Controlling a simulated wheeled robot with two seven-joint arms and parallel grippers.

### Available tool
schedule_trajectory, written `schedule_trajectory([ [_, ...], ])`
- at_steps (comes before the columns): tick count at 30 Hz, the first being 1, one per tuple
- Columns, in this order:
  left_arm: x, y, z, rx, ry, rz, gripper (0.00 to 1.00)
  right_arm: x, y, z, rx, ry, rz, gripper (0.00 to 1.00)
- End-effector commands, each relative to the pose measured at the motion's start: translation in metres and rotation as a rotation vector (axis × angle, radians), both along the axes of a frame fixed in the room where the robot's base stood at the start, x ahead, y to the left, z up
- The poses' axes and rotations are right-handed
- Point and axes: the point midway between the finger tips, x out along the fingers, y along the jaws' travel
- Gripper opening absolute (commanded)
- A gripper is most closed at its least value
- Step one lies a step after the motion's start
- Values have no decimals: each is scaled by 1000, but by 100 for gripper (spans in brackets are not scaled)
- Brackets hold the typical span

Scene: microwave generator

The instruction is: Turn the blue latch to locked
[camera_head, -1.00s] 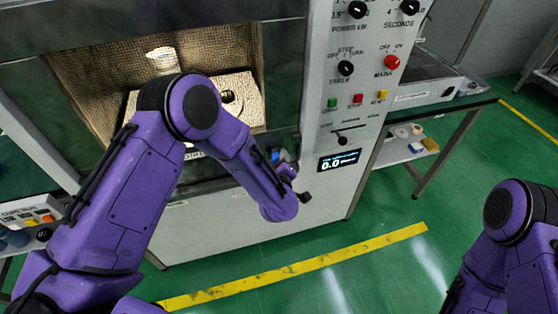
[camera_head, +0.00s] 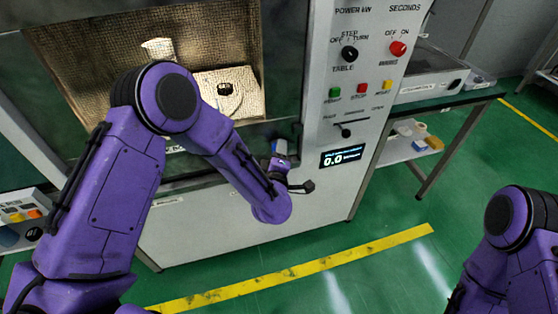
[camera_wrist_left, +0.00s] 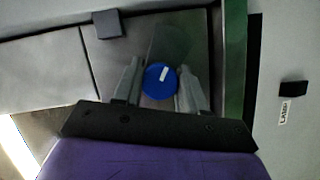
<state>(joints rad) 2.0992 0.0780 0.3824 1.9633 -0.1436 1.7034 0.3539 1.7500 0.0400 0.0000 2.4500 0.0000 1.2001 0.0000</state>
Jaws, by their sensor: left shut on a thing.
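The blue latch (camera_wrist_left: 153,88) is a round blue knob with a short white mark near its upper right edge, the mark tilted slightly off vertical. It sits between the two grey fingers of my left gripper (camera_wrist_left: 159,88), which is shut on it from both sides. In the head view the left gripper (camera_head: 280,162) is at the door's lower right corner, partly hidden by its own wrist; the latch is hard to make out there. Only part of my right arm shows at the right edge; its gripper is out of frame.
The microwave cabinet's lit chamber (camera_head: 205,50) holds a pale cup (camera_head: 158,48) and a board with a dark ring. The control panel (camera_head: 325,115), with knobs, buttons and a display (camera_head: 342,156), is right of the latch. A side table (camera_head: 440,106) stands further right. Green floor lies in front.

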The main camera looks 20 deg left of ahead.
Motion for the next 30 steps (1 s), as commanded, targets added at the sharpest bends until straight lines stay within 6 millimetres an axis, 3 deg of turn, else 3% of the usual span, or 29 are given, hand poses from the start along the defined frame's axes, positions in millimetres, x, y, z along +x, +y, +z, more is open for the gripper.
schedule_trajectory([
  [1,1,0,-6,-36,-31,-1,11,0,0,-15,0,0,0,0],
  [30,1,1,-5,-763,-522,0,10,0,0,-160,0,0,0,0],
])
